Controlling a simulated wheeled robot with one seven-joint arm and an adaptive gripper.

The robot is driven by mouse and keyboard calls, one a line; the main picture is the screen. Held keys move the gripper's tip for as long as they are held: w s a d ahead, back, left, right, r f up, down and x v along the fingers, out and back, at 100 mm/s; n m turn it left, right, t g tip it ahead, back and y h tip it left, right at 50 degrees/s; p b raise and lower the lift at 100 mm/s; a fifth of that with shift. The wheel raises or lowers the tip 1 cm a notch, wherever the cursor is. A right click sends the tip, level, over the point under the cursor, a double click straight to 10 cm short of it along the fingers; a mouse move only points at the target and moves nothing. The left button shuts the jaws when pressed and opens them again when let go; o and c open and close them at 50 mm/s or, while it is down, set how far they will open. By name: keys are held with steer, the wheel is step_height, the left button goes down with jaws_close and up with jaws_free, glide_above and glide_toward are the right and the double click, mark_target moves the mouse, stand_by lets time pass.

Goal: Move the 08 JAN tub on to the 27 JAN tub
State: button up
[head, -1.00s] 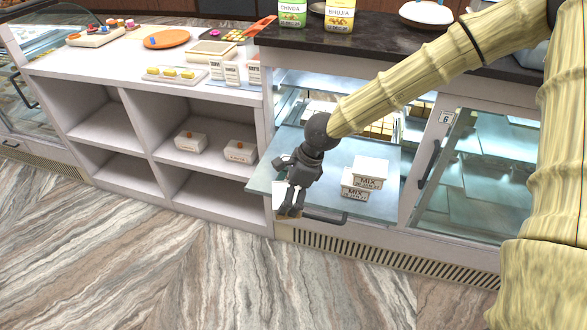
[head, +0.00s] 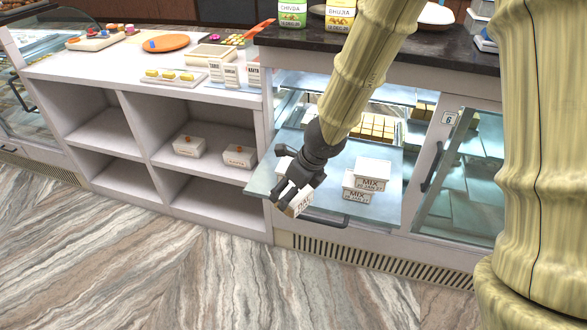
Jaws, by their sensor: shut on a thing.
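To the right, two white tubs marked MIX stand stacked on the shelf. The upper tub (head: 371,181) sits on the lower tub (head: 357,194), a little offset to the right. Their small date print is too blurred to tell for sure which is 27 JAN or 08 JAN. Another white patch shows behind my wrist, mostly hidden.
The display case interior (head: 375,127) behind holds yellow sweets. White cubbies (head: 130,140) on the left hold two small boxes. The dark counter (head: 400,48) overhangs above. The shelf's right front is clear.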

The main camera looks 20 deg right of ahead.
steer(key=m, duration=0.2)
steer(key=d+m+h+b, duration=0.1)
steer(key=shift+w+r+m+t, duration=0.1)
steer(key=shift+r+m+t, duration=0.2)
steer(key=shift+r+m, duration=0.1)
steer(key=m, duration=0.1)
steer(key=d+m+h+b, duration=0.1)
steer(key=r+m+h+b, duration=0.1)
steer(key=m, duration=0.1)
steer(key=shift+w+d+r, duration=0.1)
steer(key=shift+d, duration=0.2)
steer(key=m, duration=0.1)
steer(key=d+r+m+h+b, duration=0.1)
steer(key=m+b, duration=0.1)
steer(key=m, duration=0.1)
steer(key=shift+d+r, duration=0.15)
steer(key=shift+d, duration=0.1)
steer(key=shift+d+r+m+h, duration=0.4)
steer(key=shift+r+m+h, duration=0.15)
steer(key=shift+m, duration=0.35)
steer(key=w+f+p, duration=0.1)
steer(key=w, duration=0.4)
steer(key=w+f+p, duration=0.2)
steer(key=w, duration=0.3)
steer(key=w+f+p, duration=0.1)
steer(key=w+f, duration=0.1)
steer(key=w, duration=0.4)
steer(key=shift+d+p, duration=0.1)
steer(key=shift+p, duration=0.2)
steer(key=shift+s+d, duration=0.1)
